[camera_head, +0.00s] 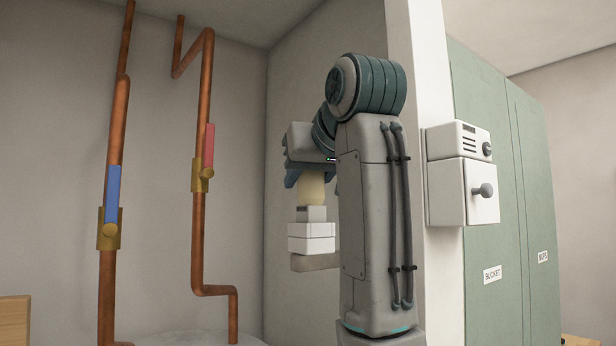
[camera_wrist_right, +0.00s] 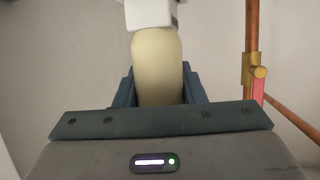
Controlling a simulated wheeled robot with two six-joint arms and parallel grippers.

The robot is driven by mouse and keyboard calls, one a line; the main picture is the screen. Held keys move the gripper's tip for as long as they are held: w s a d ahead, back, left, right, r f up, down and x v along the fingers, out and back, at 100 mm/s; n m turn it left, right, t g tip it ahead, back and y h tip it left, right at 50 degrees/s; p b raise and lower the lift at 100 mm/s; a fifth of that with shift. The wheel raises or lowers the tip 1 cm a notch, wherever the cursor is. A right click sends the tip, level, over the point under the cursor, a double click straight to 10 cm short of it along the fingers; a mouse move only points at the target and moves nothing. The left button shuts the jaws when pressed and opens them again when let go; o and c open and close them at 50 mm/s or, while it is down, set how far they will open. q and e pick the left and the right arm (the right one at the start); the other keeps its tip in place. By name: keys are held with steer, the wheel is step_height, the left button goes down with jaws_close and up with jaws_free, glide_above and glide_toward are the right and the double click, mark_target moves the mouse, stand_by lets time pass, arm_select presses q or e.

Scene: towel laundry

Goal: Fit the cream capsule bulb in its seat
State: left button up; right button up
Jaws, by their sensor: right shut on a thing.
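The cream capsule bulb (camera_head: 311,190) is upright between the jaws of my right gripper (camera_head: 306,178), which is shut on it. In the right wrist view the bulb (camera_wrist_right: 157,60) runs from the jaws (camera_wrist_right: 158,88) to a white part (camera_wrist_right: 152,14) at the top edge. My right forearm hides what lies to the right of the fitting. My left gripper is out of view.
Copper pipes with a blue-handled valve (camera_head: 112,200) and a red-handled valve (camera_head: 205,165) run up the wall at left. A grey-white control box (camera_head: 460,175) with a knob hangs on the white post. Green lockers (camera_head: 510,200) stand at right.

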steer(key=shift+f+b, duration=0.45)
steer(key=shift+f, duration=0.15)
stand_by(0.5)
steer(key=o, duration=1.1)
steer(key=shift+c, duration=0.2)
